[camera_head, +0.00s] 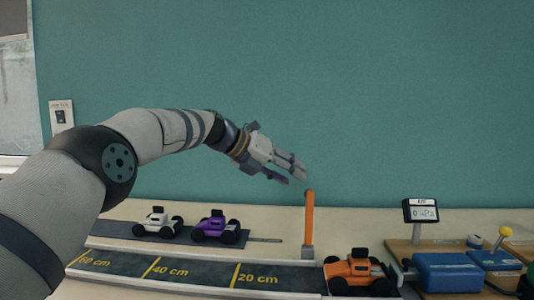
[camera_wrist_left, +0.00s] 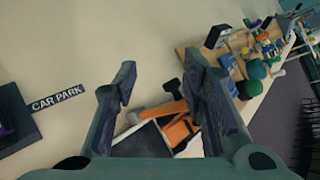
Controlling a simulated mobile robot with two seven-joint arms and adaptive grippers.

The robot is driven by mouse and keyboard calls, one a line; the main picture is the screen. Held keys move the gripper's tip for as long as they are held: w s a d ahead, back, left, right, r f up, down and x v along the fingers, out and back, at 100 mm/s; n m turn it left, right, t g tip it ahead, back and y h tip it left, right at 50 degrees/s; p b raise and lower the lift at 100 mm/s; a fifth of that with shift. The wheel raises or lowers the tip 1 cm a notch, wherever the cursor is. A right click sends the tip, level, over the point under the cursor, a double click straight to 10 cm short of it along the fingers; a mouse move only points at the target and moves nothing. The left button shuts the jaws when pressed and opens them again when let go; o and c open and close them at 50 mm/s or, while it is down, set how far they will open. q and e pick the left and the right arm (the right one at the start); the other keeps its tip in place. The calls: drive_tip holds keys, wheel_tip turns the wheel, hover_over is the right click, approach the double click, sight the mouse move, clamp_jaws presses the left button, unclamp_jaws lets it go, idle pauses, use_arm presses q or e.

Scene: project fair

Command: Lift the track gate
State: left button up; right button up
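The track gate (camera_head: 309,217) is an orange bar on a small grey base at the far edge of the dark track (camera_head: 200,272). The bar looks upright in the head view. My left gripper (camera_head: 294,174) is above and slightly left of the bar's top, apart from it in that view. In the left wrist view its two fingers are spread (camera_wrist_left: 160,86) with nothing held between them. An orange piece, probably the gate (camera_wrist_left: 168,108), shows beyond and between the fingers. The orange car (camera_head: 353,272) stands on the track to the right of the gate. My right gripper is not in view.
A white car (camera_head: 158,223) and a purple car (camera_head: 216,227) stand on a dark strip behind the track. A small display (camera_head: 421,211) and blue boxes (camera_head: 450,272) are at the right. A green wall (camera_head: 400,100) rises behind the table.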

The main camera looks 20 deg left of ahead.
use_arm(q)
drive_tip(key=s+a+r, duration=0.2)
drive_tip(key=a+r, duration=0.2)
drive_tip(key=r, duration=0.1)
drive_tip(key=shift+a+b, duration=0.25)
drive_tip(key=shift+b, duration=0.05)
